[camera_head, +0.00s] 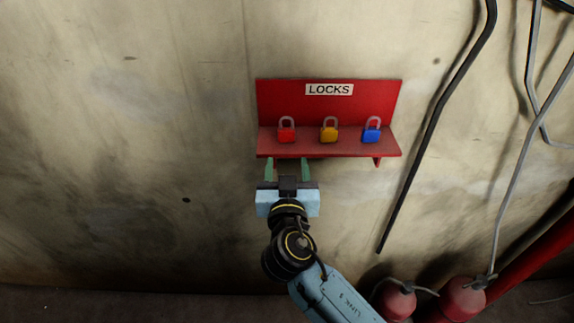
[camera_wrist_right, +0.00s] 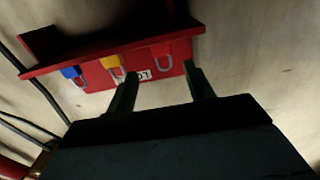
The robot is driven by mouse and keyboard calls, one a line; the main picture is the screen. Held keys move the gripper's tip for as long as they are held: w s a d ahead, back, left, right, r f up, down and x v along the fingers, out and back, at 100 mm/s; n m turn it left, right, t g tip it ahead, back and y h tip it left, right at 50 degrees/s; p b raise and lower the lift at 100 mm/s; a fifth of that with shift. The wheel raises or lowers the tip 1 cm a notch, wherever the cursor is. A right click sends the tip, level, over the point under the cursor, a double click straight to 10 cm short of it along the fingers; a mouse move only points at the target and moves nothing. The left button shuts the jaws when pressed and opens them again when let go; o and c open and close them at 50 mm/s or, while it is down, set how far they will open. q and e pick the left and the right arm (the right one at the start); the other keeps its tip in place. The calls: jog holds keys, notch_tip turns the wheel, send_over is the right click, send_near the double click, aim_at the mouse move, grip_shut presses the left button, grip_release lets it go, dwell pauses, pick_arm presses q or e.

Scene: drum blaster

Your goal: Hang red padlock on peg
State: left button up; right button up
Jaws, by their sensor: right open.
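The red padlock (camera_head: 287,135) stands upright at the left end of a red shelf (camera_head: 328,149) on the wall, with its grey shackle up. It also shows in the right wrist view (camera_wrist_right: 160,50), where the shelf appears upside down. My right gripper (camera_head: 287,163) is open and empty, just below the shelf's front edge in the head view, in line with the red padlock. Its two green fingers are apart; in the wrist view the padlock appears beyond and between them. I cannot make out a peg. My left gripper is in neither view.
A yellow padlock (camera_head: 329,134) and a blue padlock (camera_head: 372,134) stand to the right on the same shelf. A "LOCKS" label (camera_head: 329,89) is on its backboard. Dark and grey cables (camera_head: 436,125) hang on the right. The wall left of the shelf is bare.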

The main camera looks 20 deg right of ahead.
aim_at(287, 132)
jog(key=x, duration=0.5)
jog(key=shift+w+p, duration=0.25)
jog(key=shift+p, duration=0.15)
jog(key=b+x, duration=0.1)
jog(key=x, duration=0.1)
jog(key=shift+w+d+f+b, duration=0.2)
jog(key=shift+w+b, duration=0.1)
jog(key=shift+w, duration=0.05)
jog(key=shift+b+x, duration=0.3)
jog(key=shift+x, duration=0.5)
jog(key=shift+r, duration=0.1)
jog(key=c, duration=0.8)
jog(key=shift+o, duration=0.2)
jog(key=shift+r, duration=0.15)
jog(key=shift+r+p, duration=0.3)
jog(key=shift+r, duration=0.2)
